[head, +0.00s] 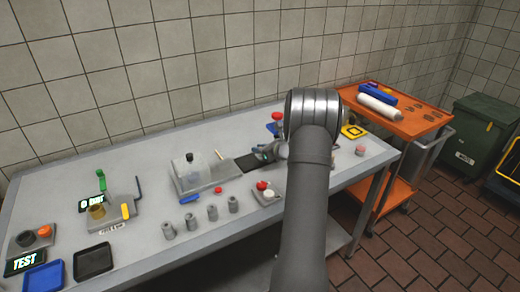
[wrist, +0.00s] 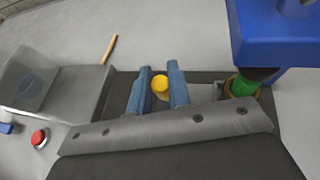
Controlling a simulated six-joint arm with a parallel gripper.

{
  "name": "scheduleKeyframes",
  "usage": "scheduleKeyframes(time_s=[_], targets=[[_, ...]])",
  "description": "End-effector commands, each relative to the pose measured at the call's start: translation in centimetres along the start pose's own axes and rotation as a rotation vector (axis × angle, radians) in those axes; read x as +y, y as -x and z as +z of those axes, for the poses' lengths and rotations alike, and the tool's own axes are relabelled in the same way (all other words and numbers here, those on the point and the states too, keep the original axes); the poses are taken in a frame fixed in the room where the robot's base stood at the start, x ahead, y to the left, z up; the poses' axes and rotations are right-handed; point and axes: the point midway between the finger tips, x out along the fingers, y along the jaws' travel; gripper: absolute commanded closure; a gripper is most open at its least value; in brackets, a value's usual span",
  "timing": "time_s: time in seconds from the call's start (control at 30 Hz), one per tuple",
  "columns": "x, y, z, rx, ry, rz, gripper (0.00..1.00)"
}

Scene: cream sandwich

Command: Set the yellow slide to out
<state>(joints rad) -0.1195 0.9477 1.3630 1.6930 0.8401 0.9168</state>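In the wrist view a yellow knob-like piece (wrist: 160,84), which looks like the yellow slide, stands on a dark strip between my two blue fingers. My gripper (wrist: 160,72) is open around it, with one finger close on each side; I cannot tell if either touches. In the head view my gripper (head: 268,153) is low over the dark strip (head: 247,163) at the back of the table, and the yellow piece is not distinguishable there. Another yellow piece (head: 126,211) sits upright on a grey fixture at the left of the table.
A blue block (wrist: 275,35) with a green-tipped part (wrist: 243,86) stands close at the right of my fingers. A clear box (wrist: 45,82) and a red button (wrist: 39,138) are at the left. Several grey cylinders (head: 191,221) stand at the table's front.

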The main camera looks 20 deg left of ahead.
Motion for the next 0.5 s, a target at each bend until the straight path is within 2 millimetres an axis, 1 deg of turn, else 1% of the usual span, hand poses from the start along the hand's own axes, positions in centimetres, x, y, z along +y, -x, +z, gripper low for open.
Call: scheduleKeyframes(time_s=[0.1,0.17,0.4,0.5], targets=[[0.2,0.0,0.0,0.0,0.0,0.001,1.0],[0.9,-0.2,0.1,0.0,0.0,0.003,1.0],[6.0,-1.6,0.8,-0.002,0.001,0.005,1.0],[7.5,-1.9,0.9,-0.001,0.001,0.003,1.0]])
